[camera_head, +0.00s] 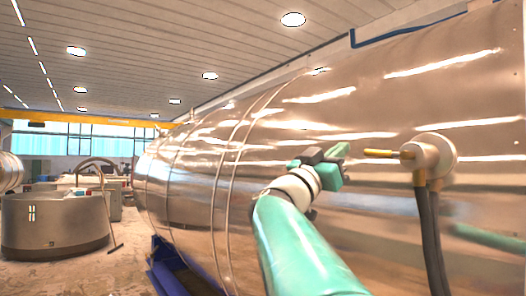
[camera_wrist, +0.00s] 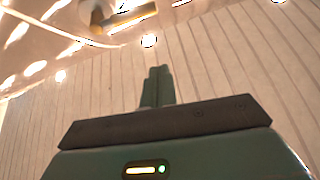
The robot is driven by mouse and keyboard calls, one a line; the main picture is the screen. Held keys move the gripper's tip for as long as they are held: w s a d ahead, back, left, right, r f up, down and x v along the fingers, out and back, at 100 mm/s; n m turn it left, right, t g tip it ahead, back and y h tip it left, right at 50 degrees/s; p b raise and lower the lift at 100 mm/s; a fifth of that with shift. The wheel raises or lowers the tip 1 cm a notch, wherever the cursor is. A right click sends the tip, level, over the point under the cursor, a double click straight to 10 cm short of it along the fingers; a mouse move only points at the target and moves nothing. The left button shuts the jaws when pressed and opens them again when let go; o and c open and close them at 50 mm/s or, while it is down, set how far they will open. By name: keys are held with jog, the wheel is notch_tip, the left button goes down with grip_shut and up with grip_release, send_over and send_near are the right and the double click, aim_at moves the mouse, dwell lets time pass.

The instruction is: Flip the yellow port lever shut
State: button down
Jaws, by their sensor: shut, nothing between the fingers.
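The yellow lever (camera_head: 384,153) sticks out to the left, roughly level, from a cream round port (camera_head: 434,158) on the side of the big shiny chamber. My gripper (camera_head: 342,150) is left of the lever's free end, with a small gap between them in the picture; the depth between them is hard to tell. In the wrist view my gripper (camera_wrist: 158,72) has its two green fingers together and empty. The yellow lever (camera_wrist: 128,19) shows at the top of that view, up and left of the fingertips, beside the port (camera_wrist: 92,12), which is partly cut off.
The shiny chamber wall (camera_head: 330,115) fills the right side, close to my arm. Dark hoses (camera_head: 428,235) hang down from the port. A blue support frame (camera_head: 178,270) stands below the chamber. A round metal vessel (camera_head: 55,225) stands at the left, with open floor between.

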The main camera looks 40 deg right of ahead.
aim_at(372, 153)
jog(key=s+d+r+m+g, duration=0.1)
jog(key=s+d, duration=0.1)
jog(key=d, duration=0.7)
jog(key=shift+s+d+g+y, duration=0.2)
jog(key=shift+d+g+y, duration=0.1)
jog(key=shift+d, duration=0.1)
jog(key=shift+f+n+t, duration=0.85)
jog(key=shift+n+t, duration=0.15)
jog(key=shift+n, duration=0.4)
jog(key=shift+w+d, duration=0.1)
jog(key=shift+f, duration=0.15)
